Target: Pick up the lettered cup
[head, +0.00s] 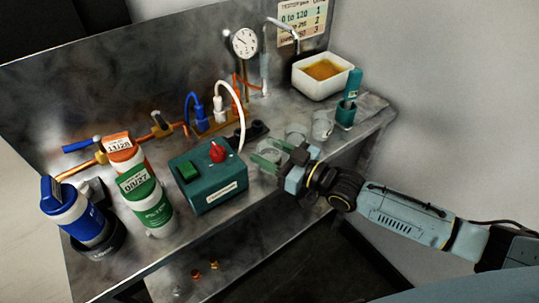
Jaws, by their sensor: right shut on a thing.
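Several clear cups stand near the front right of the steel bench. My right gripper (270,152) comes in from the right, and its green fingers are shut on the leftmost clear cup (267,163), beside the teal box. The fingers hide part of this cup. I cannot make out letters on it or tell whether its base touches the bench. A second clear cup (296,132) stands just behind the gripper, and a third clear cup (322,125) stands further right. My left gripper is not in view.
The teal box (208,182) with a red knob is close to the held cup's left. Labelled bottles (151,208) and a blue canister (78,218) stand at left. A white basin (322,76) and a teal holder (345,114) stand at back right. Copper pipes, hoses and a gauge (244,42) line the back.

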